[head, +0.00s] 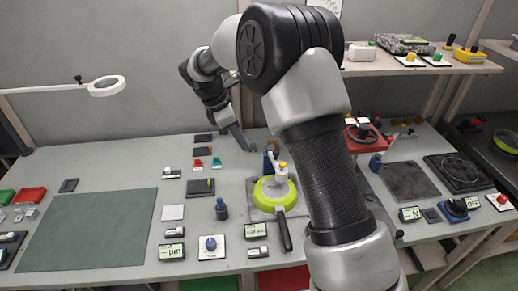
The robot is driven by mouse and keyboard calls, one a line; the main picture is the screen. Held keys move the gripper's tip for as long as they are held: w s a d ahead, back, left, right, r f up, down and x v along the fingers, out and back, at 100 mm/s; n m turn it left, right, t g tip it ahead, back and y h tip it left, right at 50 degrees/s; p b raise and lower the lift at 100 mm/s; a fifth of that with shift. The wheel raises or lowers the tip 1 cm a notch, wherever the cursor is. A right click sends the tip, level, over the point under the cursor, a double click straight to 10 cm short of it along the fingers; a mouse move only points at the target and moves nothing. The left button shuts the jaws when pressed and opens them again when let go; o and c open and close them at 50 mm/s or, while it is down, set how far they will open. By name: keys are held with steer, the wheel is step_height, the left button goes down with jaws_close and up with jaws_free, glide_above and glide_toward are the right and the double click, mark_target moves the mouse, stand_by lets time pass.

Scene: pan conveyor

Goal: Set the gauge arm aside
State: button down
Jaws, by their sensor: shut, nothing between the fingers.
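The light grey gauge arm (281,173) appears to be the small bracket with a yellow-orange tip above the lime-green round pan (263,197). I cannot tell whether it touches the pan. The pan sits on a dark square plate, and its black handle (284,231) points toward the front of the table. My gripper (246,145) is shut and empty, pointing down to the left of and behind the gauge arm, apart from it. Its fingertips are small and dark in this view. A blue post (270,155) stands behind the gauge arm.
A blue-grey peg (221,209) stands left of the pan. Red parts (197,164) lie near my gripper. A green mat (90,228) covers the left of the table (125,165). A shelf (420,69) stands at back right. My arm hides the table right of the pan.

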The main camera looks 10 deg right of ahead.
mark_target(275, 157)
steer(key=w+d+f, duration=0.1)
steer(key=d+f, duration=0.6)
steer(key=f, duration=0.2)
steer(key=shift+d+p, duration=0.3)
steer(key=shift+d, duration=0.05)
